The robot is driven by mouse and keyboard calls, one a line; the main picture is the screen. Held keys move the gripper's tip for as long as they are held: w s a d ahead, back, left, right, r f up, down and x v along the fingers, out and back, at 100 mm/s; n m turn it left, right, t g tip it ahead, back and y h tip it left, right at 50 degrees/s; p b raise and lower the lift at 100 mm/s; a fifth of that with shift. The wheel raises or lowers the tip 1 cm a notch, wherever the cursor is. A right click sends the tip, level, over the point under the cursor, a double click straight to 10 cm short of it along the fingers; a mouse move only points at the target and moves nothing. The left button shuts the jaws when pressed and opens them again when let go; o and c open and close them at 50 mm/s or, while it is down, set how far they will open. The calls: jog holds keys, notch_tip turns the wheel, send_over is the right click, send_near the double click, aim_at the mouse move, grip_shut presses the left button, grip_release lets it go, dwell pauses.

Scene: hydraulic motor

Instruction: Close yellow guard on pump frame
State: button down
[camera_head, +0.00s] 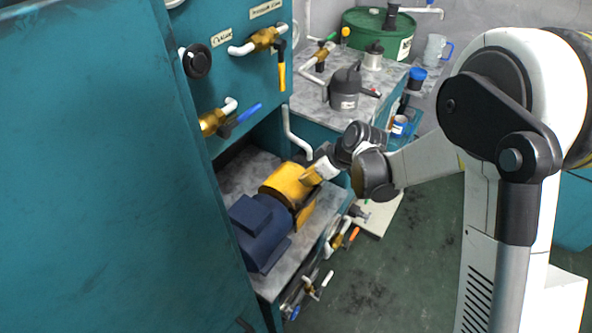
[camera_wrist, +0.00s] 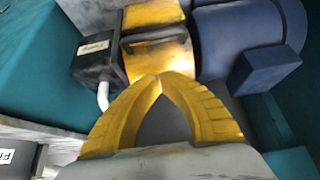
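The yellow guard (camera_head: 285,183) sits on the pump frame between the blue motor (camera_head: 258,232) and the far end of the unit. In the wrist view the guard (camera_wrist: 160,57) fills the upper middle, with a small handle bar across it and the blue motor (camera_wrist: 245,38) to its right. My gripper (camera_head: 308,176) reaches the guard from the right. In the wrist view the yellow fingertips of my gripper (camera_wrist: 163,76) meet in front of the guard's lower face. No object shows between them. Whether they touch the guard is unclear, as is how far the guard is closed.
The unit rests on a grey shelf (camera_head: 242,172) in a teal cabinet (camera_head: 95,150). A dark pump block (camera_wrist: 98,62) and white pipe (camera_wrist: 103,97) lie left of the guard in the wrist view. Valves with blue (camera_head: 246,114) and yellow (camera_head: 282,76) handles project above.

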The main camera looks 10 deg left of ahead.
jog(key=s+d+f+b, duration=0.1)
jog(key=d+f, duration=0.3)
jog(key=f, duration=0.4)
jog(key=shift+s+f+b, duration=0.25)
jog(key=shift+s+b, duration=0.1)
jog(key=shift+b, duration=0.25)
jog(key=shift+d, duration=0.1)
jog(key=v, duration=1.2)
jog(key=shift+d+f, duration=0.1)
